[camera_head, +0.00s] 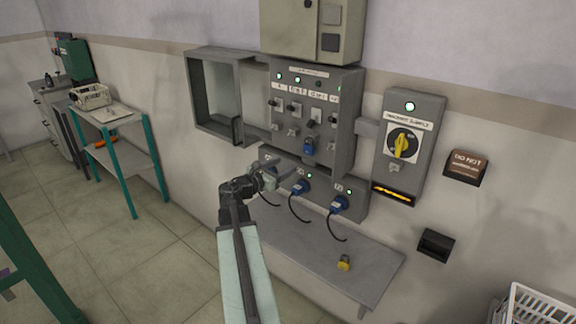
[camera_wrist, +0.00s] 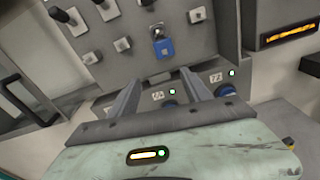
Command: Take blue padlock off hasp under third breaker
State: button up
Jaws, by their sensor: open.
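The blue padlock (camera_head: 308,146) hangs on a hasp under the third breaker of the grey breaker panel (camera_head: 342,132) in the head view. It also shows in the wrist view (camera_wrist: 164,47), ahead of my gripper and a little above its fingertips. My gripper (camera_head: 274,172) is to the left of and below the padlock in the head view. In the wrist view my gripper (camera_wrist: 165,84) has its two fingers apart with nothing between them. The padlock's shackle is small and partly hard to make out. The fingers are apart from the padlock.
Sockets with blue plugs (camera_head: 338,204) and hanging cables sit below the panel. A shelf (camera_head: 372,268) under them holds a yellow padlock-like item (camera_head: 344,263). A switch box with a yellow rotary handle (camera_head: 401,146) is at right. An open grey cabinet (camera_head: 190,92) stands at left.

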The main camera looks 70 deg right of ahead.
aim_at(307, 149)
jog(key=shift+n+h, duration=0.3)
jog(key=shift+n, duration=0.3)
jog(key=x, duration=0.3)
jog(key=s+r+x, duration=0.1)
jog(key=x, duration=0.7)
jog(key=shift+s+a+r, duration=0.2)
jog(key=shift+s+r, duration=0.05)
jog(key=shift+s, duration=0.1)
grip_shut()
jog(key=shift+s+r+p, duration=0.1)
jog(key=shift+r+p, duration=0.35)
jog(key=shift+p, duration=0.05)
jog(key=shift+a, duration=0.15)
jog(key=shift+v, duration=2.9)
